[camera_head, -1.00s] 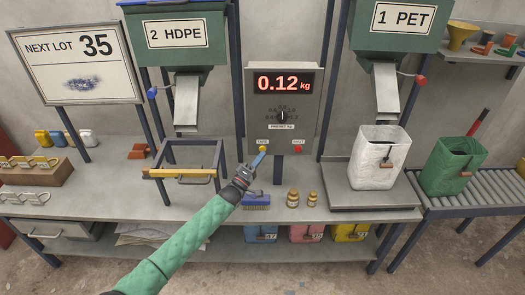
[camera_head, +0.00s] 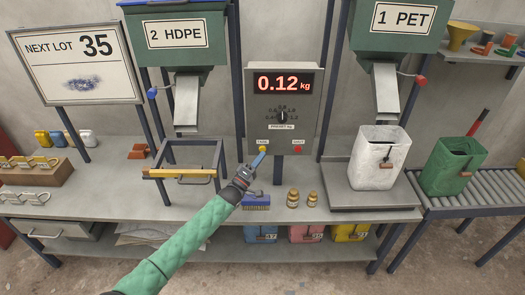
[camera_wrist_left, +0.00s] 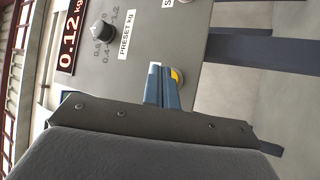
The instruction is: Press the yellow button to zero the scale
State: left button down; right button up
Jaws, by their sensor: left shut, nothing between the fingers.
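The scale's grey control box (camera_head: 315,100) stands at the back of the bench and its red display (camera_head: 284,83) reads 0.12 kg. The yellow button (camera_head: 263,149) is at the lower left of its face, left of a red button (camera_head: 297,149). My left gripper (camera_head: 261,157) is shut and empty, its blue fingertips right at the yellow button. In the left wrist view the yellow button (camera_wrist_left: 178,77) shows partly behind the fingertips (camera_wrist_left: 160,85); I cannot tell whether they touch it. A white bag (camera_head: 374,165) stands on the scale plate (camera_head: 368,199). My right gripper is not in view.
A blue brush (camera_head: 256,202) and brass weights (camera_head: 293,198) sit on the bench near my left gripper. A green bag (camera_head: 449,167) stands on the roller conveyor (camera_head: 487,183) at right.

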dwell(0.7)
pick_arm(q)
jog(key=shift+w+b, duration=0.4)
jog(key=shift+w, duration=0.05)
jog(key=shift+w+b, duration=0.4)
dwell(0.7)
jog(key=shift+s, duration=0.15)
jog(key=shift+s+p, duration=0.4)
jog(key=shift+s, duration=0.3)
jog(key=shift+s, duration=0.1)
jog(key=s+p, duration=0.2)
jog(key=s, duration=0.3)
dwell(0.6)
